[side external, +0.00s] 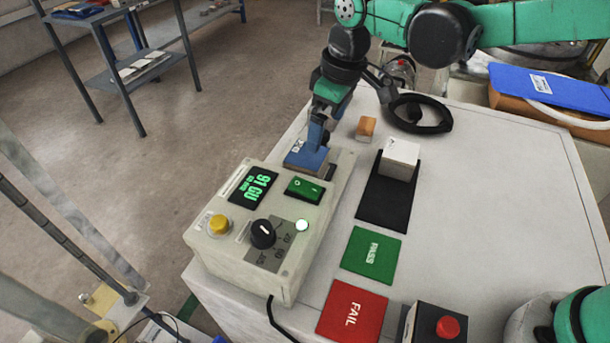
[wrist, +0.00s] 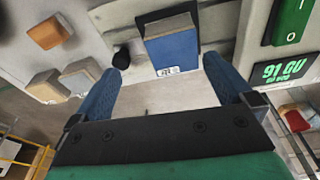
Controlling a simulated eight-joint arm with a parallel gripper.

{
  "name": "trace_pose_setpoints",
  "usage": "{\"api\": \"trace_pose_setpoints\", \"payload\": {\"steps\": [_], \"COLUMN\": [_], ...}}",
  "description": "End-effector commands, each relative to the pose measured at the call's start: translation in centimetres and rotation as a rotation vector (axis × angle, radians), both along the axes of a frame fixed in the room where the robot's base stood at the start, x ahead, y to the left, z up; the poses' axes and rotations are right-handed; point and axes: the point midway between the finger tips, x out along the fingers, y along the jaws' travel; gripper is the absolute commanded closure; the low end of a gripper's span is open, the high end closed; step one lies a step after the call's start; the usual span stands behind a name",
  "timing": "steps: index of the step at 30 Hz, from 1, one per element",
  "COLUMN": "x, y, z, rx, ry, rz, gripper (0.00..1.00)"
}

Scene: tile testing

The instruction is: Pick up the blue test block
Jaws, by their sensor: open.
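The blue test block (side external: 306,161) sits at the back end of the top of the pale tester box, under my gripper (side external: 317,141). In the wrist view the blue block (wrist: 173,50) shows a blue face with a small white label at its near edge. It lies just beyond and between the two blue fingers of my gripper (wrist: 165,66). The fingers are apart, with clear space on both sides of the block. Whether a finger touches the block in the side view cannot be told.
The tester box (side external: 205,245) has a lit display (side external: 252,187), a green switch (side external: 304,188) and knobs. A small orange-brown block (side external: 366,127) and a white block (side external: 400,158) on a black mat (side external: 385,210) stand to the right. Green PASS (side external: 371,251) and red FAIL (side external: 352,310) pads lie nearer.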

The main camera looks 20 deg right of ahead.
Motion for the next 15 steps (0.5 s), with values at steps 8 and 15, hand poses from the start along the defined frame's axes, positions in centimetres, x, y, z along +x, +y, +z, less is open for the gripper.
{"api": "trace_pose_setpoints", "payload": {"steps": [8,15], "x": [0.7,1.0], "y": [2.4,2.7], "z": [-2.7,-6.0], "rx": [-0.021,-0.021], "ry": [0.051,0.051], "rz": [0.091,0.09], "gripper": [0.0,0.0]}}
